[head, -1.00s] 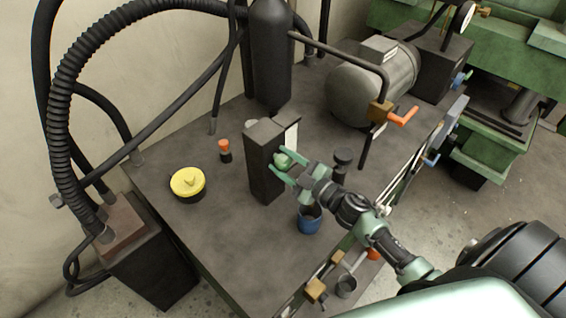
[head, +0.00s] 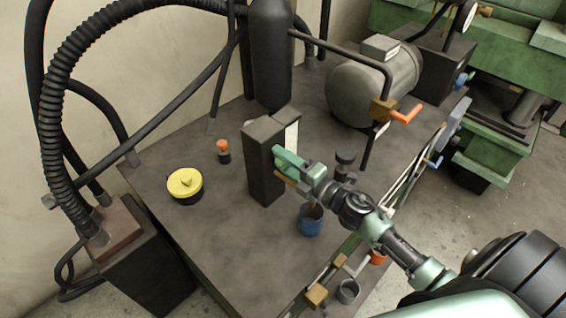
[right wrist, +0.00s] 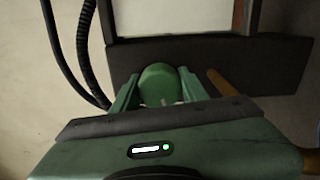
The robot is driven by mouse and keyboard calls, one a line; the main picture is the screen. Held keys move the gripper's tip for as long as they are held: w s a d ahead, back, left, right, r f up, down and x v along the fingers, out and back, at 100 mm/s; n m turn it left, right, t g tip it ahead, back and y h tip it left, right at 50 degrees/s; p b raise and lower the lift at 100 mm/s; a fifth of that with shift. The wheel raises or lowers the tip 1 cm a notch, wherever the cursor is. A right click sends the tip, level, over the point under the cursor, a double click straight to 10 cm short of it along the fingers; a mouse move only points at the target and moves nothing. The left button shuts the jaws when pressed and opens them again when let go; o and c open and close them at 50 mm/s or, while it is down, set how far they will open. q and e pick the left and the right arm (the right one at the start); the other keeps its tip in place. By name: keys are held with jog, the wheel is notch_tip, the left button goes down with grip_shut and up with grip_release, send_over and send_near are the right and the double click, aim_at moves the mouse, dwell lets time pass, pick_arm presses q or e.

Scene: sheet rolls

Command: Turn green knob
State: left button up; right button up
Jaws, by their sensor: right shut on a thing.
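The green knob (right wrist: 160,84) sits on the face of a dark upright box (head: 264,168), which stands on the table. In the right wrist view the knob lies between the two green fingers of my right gripper (right wrist: 155,92). My right gripper also shows in the head view (head: 287,160), shut on the knob, with its fingers hiding the knob there. The wrist is rolled, so one finger lies above the other in the head view. My left gripper is out of view.
A yellow-topped round button (head: 185,183) and an orange-capped piece (head: 223,150) stand left of the box. A blue cup (head: 311,222) and a black knob-like piece (head: 345,160) are close to my right arm. A grey motor (head: 365,88) is behind. The front left tabletop is clear.

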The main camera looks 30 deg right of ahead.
aim_at(287, 165)
jog(key=shift+s+f+n+b, duration=0.15)
jog(key=shift+n+b, duration=0.2)
jog(key=shift+n, duration=0.75)
jog(key=o, duration=1.3)
jog(key=shift+c, duration=0.2)
jog(key=shift+o, duration=0.6)
jog(key=b+v, duration=0.2)
jog(key=v, duration=0.4)
jog(key=shift+s+d+f, duration=0.1)
jog(key=shift+s, duration=0.1)
jog(key=shift+s+d, duration=0.2)
jog(key=shift+s, duration=0.4)
